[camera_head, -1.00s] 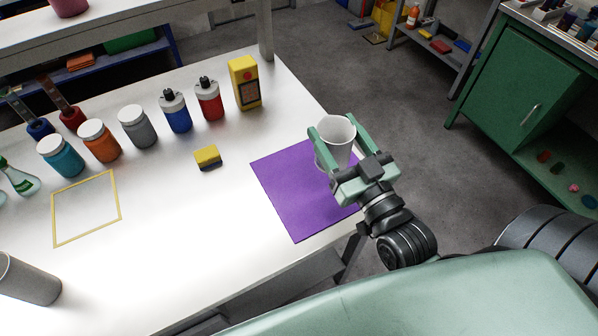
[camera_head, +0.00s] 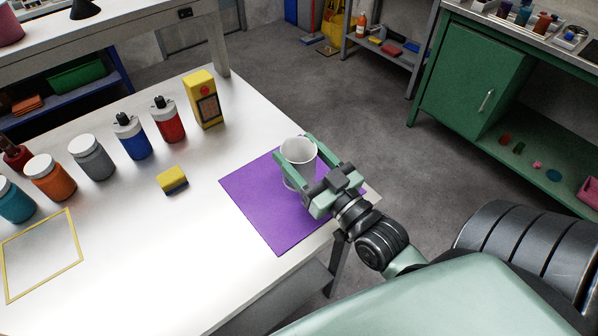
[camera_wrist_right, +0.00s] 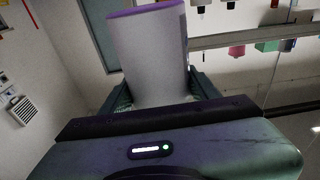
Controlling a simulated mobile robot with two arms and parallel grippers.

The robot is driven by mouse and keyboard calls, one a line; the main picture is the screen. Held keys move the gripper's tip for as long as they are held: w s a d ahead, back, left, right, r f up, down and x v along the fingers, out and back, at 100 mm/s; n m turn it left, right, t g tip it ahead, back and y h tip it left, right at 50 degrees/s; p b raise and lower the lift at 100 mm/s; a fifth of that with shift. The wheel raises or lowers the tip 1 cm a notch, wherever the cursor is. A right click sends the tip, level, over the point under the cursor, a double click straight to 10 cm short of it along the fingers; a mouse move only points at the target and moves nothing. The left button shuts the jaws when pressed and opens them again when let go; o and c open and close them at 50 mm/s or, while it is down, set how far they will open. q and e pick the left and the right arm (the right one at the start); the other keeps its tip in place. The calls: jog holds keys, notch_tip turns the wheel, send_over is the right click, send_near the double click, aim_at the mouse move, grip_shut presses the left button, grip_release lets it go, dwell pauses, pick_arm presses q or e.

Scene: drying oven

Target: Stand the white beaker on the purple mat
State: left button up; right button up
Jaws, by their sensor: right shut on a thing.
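The white beaker (camera_head: 298,152) is upright, mouth up, over the purple mat (camera_head: 267,214) on the white table. My right gripper (camera_head: 302,168) is shut on the beaker's sides, one finger on each side. Its base is partly hidden by a finger, and I cannot tell whether it touches the mat. In the right wrist view the beaker (camera_wrist_right: 150,55) stands between the fingers of my right gripper (camera_wrist_right: 160,92). My left gripper is not in view.
A yellow-and-dark sponge (camera_head: 172,180) lies left of the mat. Several capped jars and bottles (camera_head: 130,137) and a yellow box (camera_head: 203,99) line the table's back. A yellow-framed square (camera_head: 42,255) lies at left. The table's right edge is close to the mat.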

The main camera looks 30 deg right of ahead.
aim_at(308, 182)
jog(key=shift+f+b, duration=0.35)
jog(key=shift+f, duration=2.3)
jog(key=shift+f, duration=0.15)
jog(key=o, duration=1.4)
jog(key=shift+o, duration=0.2)
jog(key=s, duration=0.4)
jog(key=s+f+b, duration=0.1)
jog(key=s, duration=0.3)
jog(key=s+d, duration=0.1)
jog(key=s, duration=0.2)
jog(key=shift+s+f, duration=0.2)
jog(key=shift+s, duration=0.2)
